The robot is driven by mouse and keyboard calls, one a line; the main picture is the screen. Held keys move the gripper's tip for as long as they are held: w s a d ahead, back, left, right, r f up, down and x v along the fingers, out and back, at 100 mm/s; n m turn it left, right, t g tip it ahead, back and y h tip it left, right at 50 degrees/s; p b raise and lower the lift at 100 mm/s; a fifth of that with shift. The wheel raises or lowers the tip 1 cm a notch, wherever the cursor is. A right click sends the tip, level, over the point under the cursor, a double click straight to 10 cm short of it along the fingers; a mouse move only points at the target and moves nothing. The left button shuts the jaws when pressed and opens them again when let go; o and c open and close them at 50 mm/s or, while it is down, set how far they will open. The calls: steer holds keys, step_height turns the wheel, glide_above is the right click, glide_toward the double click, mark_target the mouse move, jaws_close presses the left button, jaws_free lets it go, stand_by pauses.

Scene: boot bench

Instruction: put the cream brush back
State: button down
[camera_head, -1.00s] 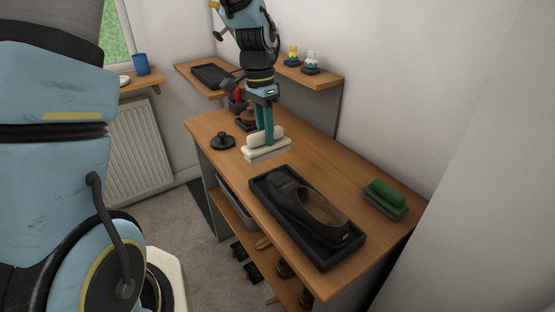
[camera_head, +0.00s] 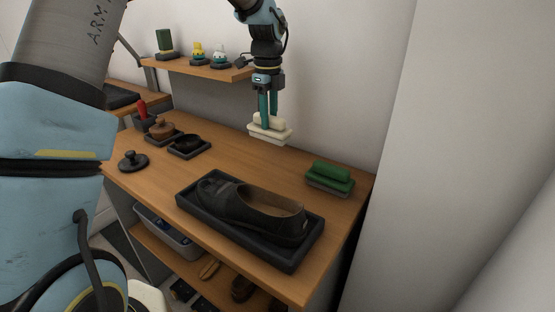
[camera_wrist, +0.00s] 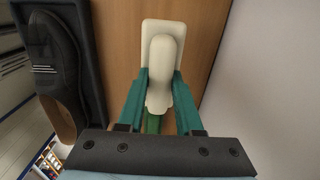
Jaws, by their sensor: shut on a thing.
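The cream brush (camera_head: 270,133) is held by my gripper (camera_head: 269,108) above the back of the bench, near the wall. In the wrist view the cream brush (camera_wrist: 162,60) sits between the teal fingers of my gripper (camera_wrist: 159,90), which are shut on its handle. The brush looks clear of the bench top. Part of something green (camera_wrist: 153,123) shows below the cream brush in the wrist view.
A dark shoe (camera_head: 250,208) lies in a black tray (camera_head: 283,262) at the front of the bench (camera_head: 232,158). A round black item (camera_head: 133,161), a wooden-topped brush (camera_head: 162,128) and a dark dish (camera_head: 188,146) stand at left. A wall shelf (camera_head: 190,70) holds small figures.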

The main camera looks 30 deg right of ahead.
step_height(320, 180, down, 8)
steer(key=shift+f+p, duration=0.2)
steer(key=shift+p, duration=0.85)
steer(key=shift+f, duration=0.2)
steer(key=c, duration=0.6)
jaws_free()
steer(key=shift+r, duration=0.15)
